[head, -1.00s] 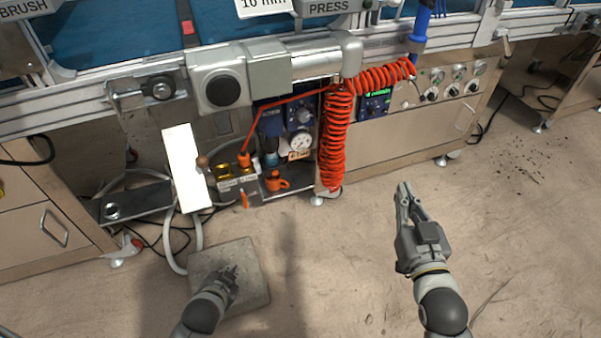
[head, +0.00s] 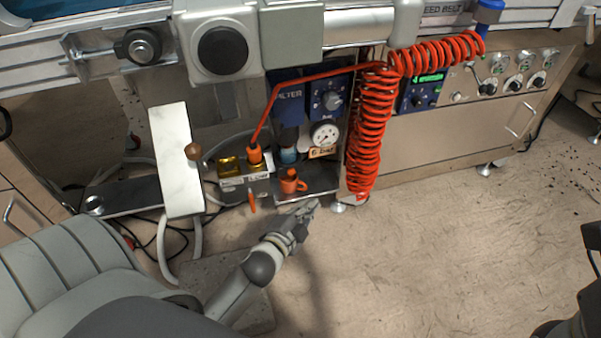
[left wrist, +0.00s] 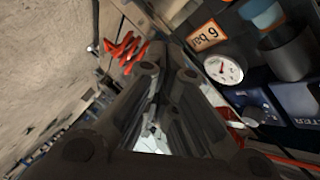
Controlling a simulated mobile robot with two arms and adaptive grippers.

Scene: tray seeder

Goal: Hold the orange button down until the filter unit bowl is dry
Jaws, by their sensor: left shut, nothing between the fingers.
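The filter unit (head: 288,97) is a blue block on the machine's front, with its dark bowl (head: 288,138) below and a light blue part (head: 288,155) at the bowl's lower end. I cannot tell whether the bowl is dry. A small orange piece (head: 291,173) shows under it, just above an orange mug; I cannot tell if it is the button. My left gripper (head: 308,207) is shut and empty, low in front of the shelf, just right of the mug. In the left wrist view, the bowl (left wrist: 286,55) is right of the fingers. My right gripper is barely visible at the right edge.
The orange mug (head: 289,186) stands on the dark shelf (head: 318,180). A coiled red hose (head: 370,130) hangs right of the gauge (head: 324,134). The floor (head: 430,250) at right is clear.

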